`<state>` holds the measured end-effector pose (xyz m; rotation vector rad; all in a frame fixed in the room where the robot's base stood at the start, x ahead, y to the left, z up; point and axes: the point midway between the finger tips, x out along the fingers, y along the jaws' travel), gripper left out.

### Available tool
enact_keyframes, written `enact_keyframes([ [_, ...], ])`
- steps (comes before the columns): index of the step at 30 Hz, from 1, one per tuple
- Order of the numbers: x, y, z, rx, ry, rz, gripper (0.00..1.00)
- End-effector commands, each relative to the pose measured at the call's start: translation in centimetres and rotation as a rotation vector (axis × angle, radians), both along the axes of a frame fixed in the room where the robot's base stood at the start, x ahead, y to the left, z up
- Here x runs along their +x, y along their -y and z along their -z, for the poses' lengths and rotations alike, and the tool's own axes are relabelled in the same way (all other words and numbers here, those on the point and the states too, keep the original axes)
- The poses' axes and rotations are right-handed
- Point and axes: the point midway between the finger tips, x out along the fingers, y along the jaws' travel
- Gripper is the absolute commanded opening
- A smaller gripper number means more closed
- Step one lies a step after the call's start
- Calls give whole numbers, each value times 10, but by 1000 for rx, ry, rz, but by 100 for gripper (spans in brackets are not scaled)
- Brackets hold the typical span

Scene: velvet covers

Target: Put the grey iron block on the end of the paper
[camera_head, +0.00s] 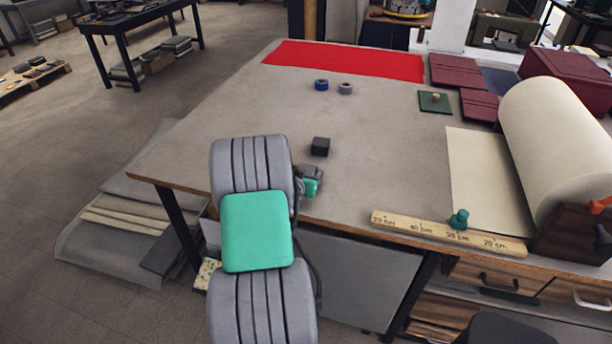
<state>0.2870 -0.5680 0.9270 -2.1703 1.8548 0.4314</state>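A small dark grey block (320,146), which looks like the iron block, sits on the grey-brown tabletop just beyond my arm. Cream paper (490,178) comes off a large roll (556,135) at the right and lies flat toward the left, with its free end on the table. My arm rises in front of the table's near edge. A small grey and green part at its end (310,183) shows beside it, near the block; I see no fingertips, and the arm hides the rest. Nothing visible is held.
A wooden ruler (447,232) with a green knob (459,219) lies along the near edge, by the paper. Red cloth (345,60), blue and grey rings (321,85), maroon covers (455,71) and a dark green square (434,102) lie farther back. The middle of the table is clear.

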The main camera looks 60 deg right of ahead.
Motion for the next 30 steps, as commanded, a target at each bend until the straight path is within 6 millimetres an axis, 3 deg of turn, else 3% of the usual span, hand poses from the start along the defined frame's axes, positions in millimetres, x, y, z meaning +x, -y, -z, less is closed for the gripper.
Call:
enact_keyframes([
  [23,-1,0,0,1,-1,1,0],
  [30,0,2,-4,-7,2,1,0],
])
